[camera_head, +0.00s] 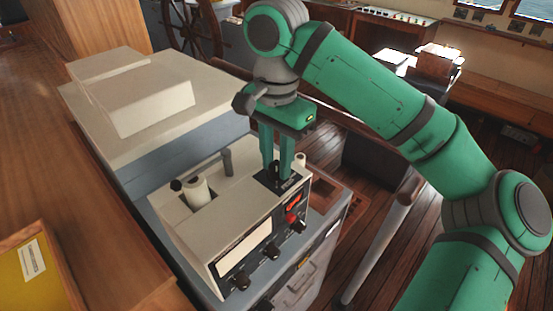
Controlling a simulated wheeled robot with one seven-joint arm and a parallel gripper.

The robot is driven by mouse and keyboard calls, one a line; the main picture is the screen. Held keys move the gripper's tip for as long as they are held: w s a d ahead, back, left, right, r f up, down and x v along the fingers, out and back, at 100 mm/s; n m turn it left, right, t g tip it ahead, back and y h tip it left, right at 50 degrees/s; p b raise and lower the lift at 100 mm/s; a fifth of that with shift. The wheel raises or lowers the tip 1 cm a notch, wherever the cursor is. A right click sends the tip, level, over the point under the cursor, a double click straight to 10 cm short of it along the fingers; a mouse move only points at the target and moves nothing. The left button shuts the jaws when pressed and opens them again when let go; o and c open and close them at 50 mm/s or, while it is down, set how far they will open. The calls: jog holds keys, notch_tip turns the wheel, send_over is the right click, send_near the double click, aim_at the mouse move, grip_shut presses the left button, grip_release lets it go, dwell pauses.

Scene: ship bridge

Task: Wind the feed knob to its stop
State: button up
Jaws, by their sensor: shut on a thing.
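A cream-coloured control box (225,200) sits on a blue-grey cabinet. A small black plate (291,183) is on its top near the right end. My gripper (277,172) points straight down over this plate, with its green fingers shut on a dark knob (276,170), which I take to be the feed knob. The fingers hide most of the knob, and its marker and turn angle cannot be read.
The box's front has several black knobs (272,251), a pale display (243,252) and a red part (292,217). A cream cylinder (196,192), a grey post (227,162) and a short cream post (300,160) stand on top. Cream housings (150,103) lie behind.

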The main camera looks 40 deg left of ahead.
aim_at(277, 165)
dwell(0.6)
jog(key=o, duration=1.1)
jog(key=shift+c, duration=0.2)
jog(key=shift+r, duration=0.1)
notch_tip(277, 165, up, 11)
jog(key=shift+f, duration=0.2)
